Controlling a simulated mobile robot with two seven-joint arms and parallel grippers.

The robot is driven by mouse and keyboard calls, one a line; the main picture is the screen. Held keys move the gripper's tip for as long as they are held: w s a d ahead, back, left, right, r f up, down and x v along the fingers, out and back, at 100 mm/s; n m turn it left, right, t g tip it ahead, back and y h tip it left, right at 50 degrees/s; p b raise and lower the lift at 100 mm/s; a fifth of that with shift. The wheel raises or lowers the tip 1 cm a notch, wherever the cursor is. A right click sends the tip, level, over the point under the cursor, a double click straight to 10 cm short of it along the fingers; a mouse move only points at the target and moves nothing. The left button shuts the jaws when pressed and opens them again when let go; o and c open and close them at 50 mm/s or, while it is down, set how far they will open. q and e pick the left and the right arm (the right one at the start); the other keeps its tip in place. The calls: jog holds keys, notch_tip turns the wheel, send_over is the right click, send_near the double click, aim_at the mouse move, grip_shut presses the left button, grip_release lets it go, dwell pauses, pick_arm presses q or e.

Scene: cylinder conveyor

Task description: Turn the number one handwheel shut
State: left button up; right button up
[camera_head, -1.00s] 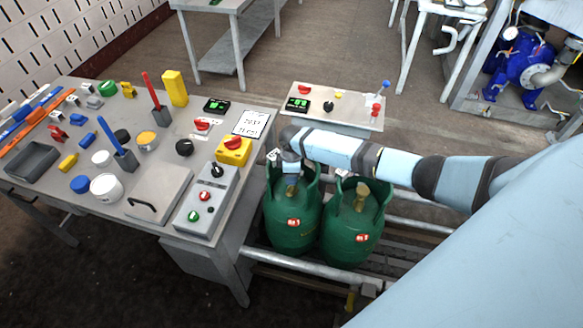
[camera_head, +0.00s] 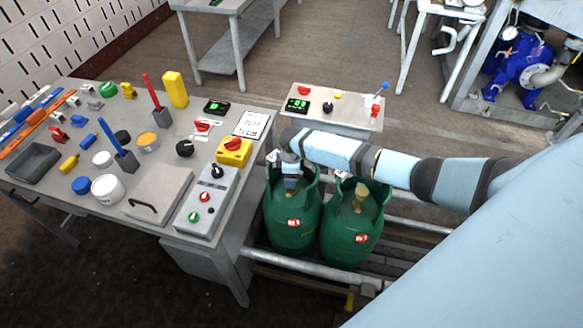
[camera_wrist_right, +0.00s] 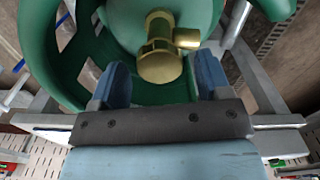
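Two green gas cylinders stand side by side, a left one (camera_head: 290,232) and a right one (camera_head: 350,240). Each has a red and white label too small to read surely. My right gripper (camera_head: 290,182) points down inside the left cylinder's collar and hides its valve in the head view. In the right wrist view a brass valve with a rounded handwheel (camera_wrist_right: 160,65) lies just ahead of the gap between the fingers of my right gripper (camera_wrist_right: 164,84). The fingers are apart, with nothing between them. The right cylinder's brass valve (camera_head: 361,194) is uncovered. My left gripper is out of view.
The green collar (camera_wrist_right: 38,50) surrounds the valve closely. A workbench (camera_head: 232,190) with controls and loose parts stands left of the cylinders. A control panel (camera_head: 340,112) stands behind them, and a metal rail (camera_head: 320,272) runs in front.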

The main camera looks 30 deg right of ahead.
notch_tip(320, 180, up, 14)
dwell(0.6)
jog(key=shift+f, duration=0.1)
jog(key=s+a+f+m+t+y, duration=0.1)
jog(key=s+a+f+t+y, duration=0.1)
jog(key=s+a+f, duration=0.5)
jog(key=s+a+f+m+t+y, duration=0.1)
jog(key=s+a+f+t, duration=0.2)
jog(key=s+a, duration=0.4)
jog(key=s+a+r+m+t, duration=0.1)
jog(key=s+r+m+t, duration=0.1)
jog(key=s, duration=0.5)
jog(key=s+a+r+m+t+p, duration=0.1)
jog(key=s+a+m+t, duration=0.1)
jog(key=s, duration=0.4)
jog(key=shift+s+r+m+t+p, duration=0.35)
jog(key=shift+m+t, duration=0.35)
jog(key=shift+t, duration=0.3)
